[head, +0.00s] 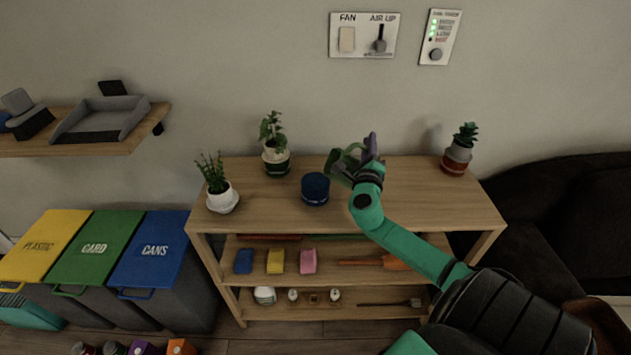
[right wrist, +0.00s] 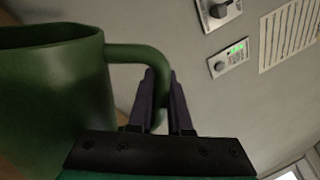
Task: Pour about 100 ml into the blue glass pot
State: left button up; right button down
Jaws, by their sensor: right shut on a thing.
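The blue pot (head: 315,189) stands upright on the wooden shelf top. Its contents cannot be made out. My right gripper (head: 371,146) is shut on the handle of a green jug (head: 343,163), held above the shelf top just right of the blue pot. In the right wrist view the jug (right wrist: 55,100) fills the left side, and the fingers (right wrist: 160,100) close around its handle. The jug looks tilted toward the left in the head view. No stream of liquid shows, and the inside of the jug is hidden. My left gripper is not in view.
A white-and-green potted plant (head: 276,160) and a white-potted plant (head: 222,198) stand left of the blue pot. A succulent (head: 458,150) stands at the right end. The shelf top (head: 420,205) is mostly clear on the right. Wall switches (head: 364,36) are above.

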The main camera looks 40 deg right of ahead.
jog(key=shift+w+a+r+n, duration=0.15)
jog(key=shift+w+a+n, duration=0.15)
jog(key=shift+n, duration=0.4)
jog(key=shift+w+a+r+n+t+p, duration=0.15)
jog(key=shift+w+a+r+n+p, duration=0.25)
jog(key=shift+n, duration=0.2)
jog(key=shift+w+a+r+n+t+p, duration=0.2)
jog(key=shift+a+r+n+p, duration=0.1)
jog(key=shift+r+n, duration=0.25)
dwell(1.6)
jog(key=shift+f, duration=0.15)
